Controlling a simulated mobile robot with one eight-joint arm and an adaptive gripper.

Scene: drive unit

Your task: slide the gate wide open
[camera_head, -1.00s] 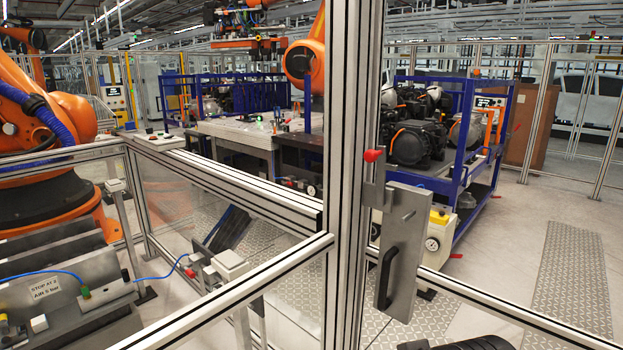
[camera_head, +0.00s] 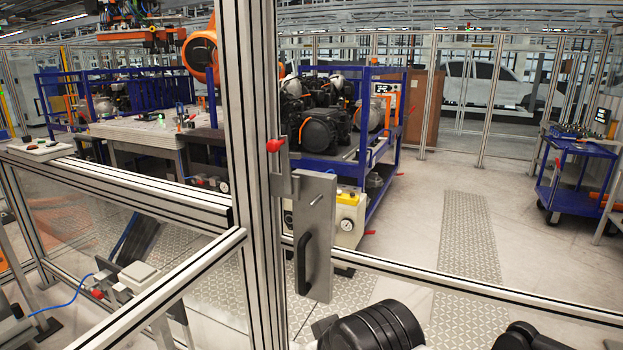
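The gate (camera_head: 470,289) is an aluminium-framed panel on the right, with a clear opening or pane above its horizontal rail. A grey latch plate (camera_head: 318,222) with a black pull handle (camera_head: 303,262) sits at its left edge. A red knob (camera_head: 275,146) is on the latch beside the post (camera_head: 255,200). The gate's edge stands against the post, so it looks shut. Black rounded parts of my own arm show at the bottom edge, below and to the right of the handle. My gripper's fingers do not show. Nothing of mine touches the handle.
Fence rails (camera_head: 150,290) run left of the post. Behind the gate stand a blue rack (camera_head: 385,150) with dark drive units and a workbench (camera_head: 150,130). A blue cart (camera_head: 575,180) is at the far right. The floor with a tread-plate strip (camera_head: 468,235) is clear between them.

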